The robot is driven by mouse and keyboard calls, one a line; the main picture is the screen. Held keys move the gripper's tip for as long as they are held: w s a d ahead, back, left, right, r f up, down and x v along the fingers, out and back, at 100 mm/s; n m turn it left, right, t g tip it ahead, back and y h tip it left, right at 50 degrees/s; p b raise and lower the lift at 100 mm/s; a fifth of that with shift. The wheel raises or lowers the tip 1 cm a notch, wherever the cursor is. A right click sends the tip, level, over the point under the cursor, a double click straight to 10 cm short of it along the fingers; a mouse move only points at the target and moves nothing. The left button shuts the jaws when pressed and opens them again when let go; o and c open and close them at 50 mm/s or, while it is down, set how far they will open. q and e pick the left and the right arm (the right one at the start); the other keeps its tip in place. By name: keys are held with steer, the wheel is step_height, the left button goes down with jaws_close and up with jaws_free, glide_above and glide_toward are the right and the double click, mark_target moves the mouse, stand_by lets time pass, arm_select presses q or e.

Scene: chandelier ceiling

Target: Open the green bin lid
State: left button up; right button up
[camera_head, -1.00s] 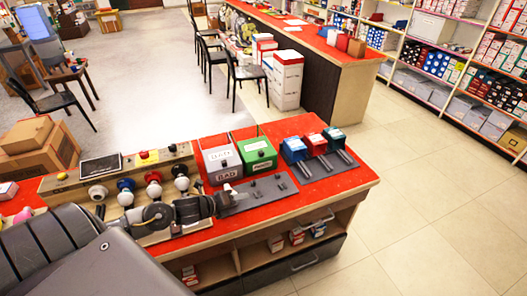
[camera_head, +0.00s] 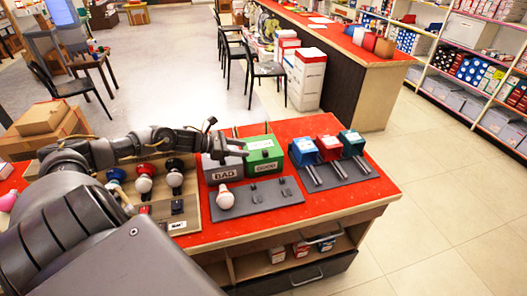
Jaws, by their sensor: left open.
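The green bin (camera_head: 264,166), marked GOOD, stands on the red table with its lid (camera_head: 261,143) looking shut. A grey bin (camera_head: 222,173) marked BAD stands against its left side. My left gripper (camera_head: 246,148) is open and empty. Its fingers point right, over the grey bin and at the left edge of the green lid; whether they touch it I cannot tell. My left arm hides part of the grey bin's top. My right gripper is not in view.
A white bulb (camera_head: 225,196) sits on a grey plate (camera_head: 261,196) in front of the bins. Blue, red and teal boxes (camera_head: 329,148) stand to the right. A board with bulbs (camera_head: 144,184) is at the left. The table's right front corner is clear.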

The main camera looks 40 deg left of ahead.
mark_target(264, 151)
arm_select(q)
steer(key=x, duration=0.4)
steer(key=shift+w+a+p, duration=0.2)
steer(key=shift+w+p, duration=0.2)
steer(key=p+x, duration=0.1)
steer(key=x, duration=0.2)
steer(key=shift+w+d+f, duration=0.1)
steer(key=shift+w+d, duration=0.05)
steer(key=shift+d, duration=0.1)
steer(key=shift+f+p+x, duration=0.2)
steer(key=shift+p+x, duration=0.15)
steer(key=shift+x, duration=0.85)
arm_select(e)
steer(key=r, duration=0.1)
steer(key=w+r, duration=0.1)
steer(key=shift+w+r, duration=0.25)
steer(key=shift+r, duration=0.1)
arm_select(q)
steer(key=shift+c, duration=0.4)
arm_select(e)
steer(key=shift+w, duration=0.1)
arm_select(q)
jaws_close()
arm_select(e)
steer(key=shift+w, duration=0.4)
